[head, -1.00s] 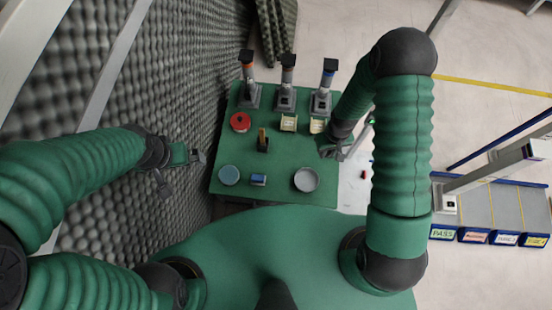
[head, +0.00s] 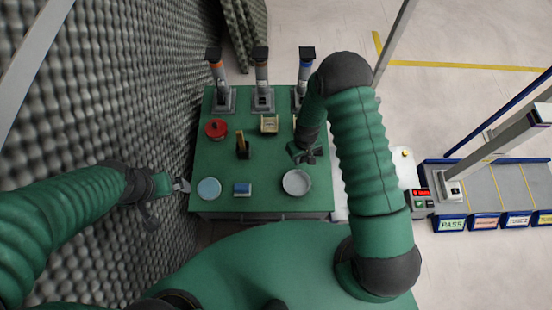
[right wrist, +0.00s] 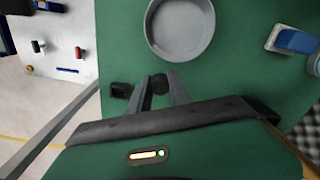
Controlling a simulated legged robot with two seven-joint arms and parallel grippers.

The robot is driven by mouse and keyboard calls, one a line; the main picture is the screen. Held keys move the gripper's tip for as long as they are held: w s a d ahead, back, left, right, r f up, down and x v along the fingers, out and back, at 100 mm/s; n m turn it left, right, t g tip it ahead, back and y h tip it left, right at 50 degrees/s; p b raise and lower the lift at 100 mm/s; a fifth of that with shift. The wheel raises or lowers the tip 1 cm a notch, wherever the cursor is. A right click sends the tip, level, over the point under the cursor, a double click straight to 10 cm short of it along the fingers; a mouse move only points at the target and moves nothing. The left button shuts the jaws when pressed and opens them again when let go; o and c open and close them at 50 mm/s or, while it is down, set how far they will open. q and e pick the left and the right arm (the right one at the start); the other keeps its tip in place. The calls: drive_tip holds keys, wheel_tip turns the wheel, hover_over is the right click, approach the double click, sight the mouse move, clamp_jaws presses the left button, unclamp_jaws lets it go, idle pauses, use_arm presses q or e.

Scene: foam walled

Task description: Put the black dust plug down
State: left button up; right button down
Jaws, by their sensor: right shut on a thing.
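My right gripper (head: 308,156) is over the right part of the green table (head: 217,165), just behind the round grey dish (head: 297,193). In the right wrist view its fingers (right wrist: 160,88) are shut on a small black piece, the black dust plug (right wrist: 159,84), held at the tips close to the dish (right wrist: 180,45). I cannot tell whether the plug touches the table. A second small black piece (right wrist: 121,90) lies left of the fingers in that view. My left gripper (head: 165,199) is open and empty, left of the table near the foam wall.
Three upright instruments (head: 262,80) stand along the table's back. Foam wall (head: 140,90) borders the left; a marked-bin conveyor (head: 490,195) stands right.

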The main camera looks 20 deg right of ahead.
drive_tip(key=b, duration=0.2)
hover_over(277, 161)
drive_tip(key=d, duration=0.1)
drive_tip(key=shift+s+d+f, duration=0.1)
drive_tip(key=shift+s+f, duration=0.3)
drive_tip(key=shift+s, duration=0.05)
drive_tip(key=f, duration=0.1)
drive_tip(key=f+b, duration=0.1)
drive_tip(key=a+f+b, duration=0.1)
drive_tip(key=shift+w+f, duration=0.1)
drive_tip(key=shift+w, duration=0.2)
drive_tip(key=shift+a+f, duration=0.1)
drive_tip(key=shift+f, duration=0.2)
drive_tip(key=shift+r, duration=0.2)
drive_tip(key=shift+f, duration=0.1)
drive_tip(key=c, duration=1.2)
unclamp_jaws()
